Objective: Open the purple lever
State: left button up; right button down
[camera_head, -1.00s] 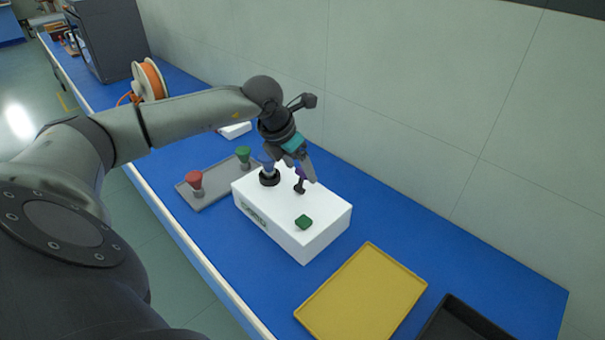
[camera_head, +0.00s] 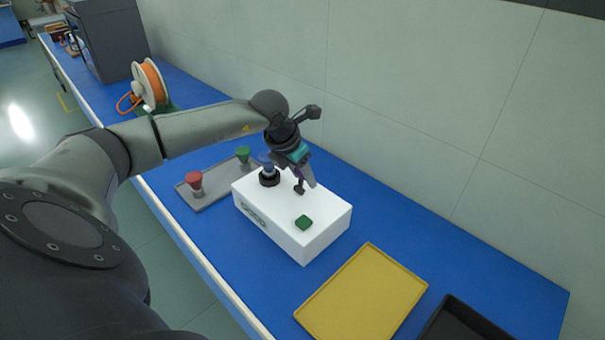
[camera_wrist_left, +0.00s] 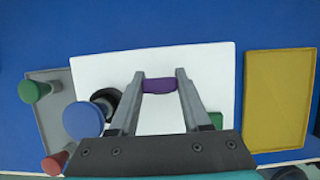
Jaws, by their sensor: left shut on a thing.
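The white box (camera_head: 277,235) stands on the blue bench. The purple lever (camera_head: 299,173) rises from a small dark base on the box top and is partly hidden by my fingers. My left gripper (camera_head: 306,178) comes down over it from above. In the left wrist view, the purple lever (camera_wrist_left: 159,86) lies across between the two fingertips of my left gripper (camera_wrist_left: 159,78), which is shut on it. My right gripper is not in view.
A blue-topped knob (camera_head: 267,159) in a black ring and a green button (camera_head: 304,222) flank the lever. A grey tray (camera_head: 213,193) holds red (camera_head: 195,182) and green (camera_head: 243,155) knobs. A yellow tray (camera_head: 363,293) lies in front; the wall is behind.

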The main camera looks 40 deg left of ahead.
pick_arm(q)
grip_shut()
jog(key=shift+w+g+p, duration=0.3)
jog(key=shift+g+p, duration=0.2)
jog(key=shift+g, duration=0.1)
jog(key=shift+w+g, duration=0.2)
jog(key=shift+g, duration=0.4)
jog(key=shift+w+f+g+p, duration=0.1)
jog(key=shift+f+g+p, duration=0.2)
jog(key=shift+g, duration=0.3)
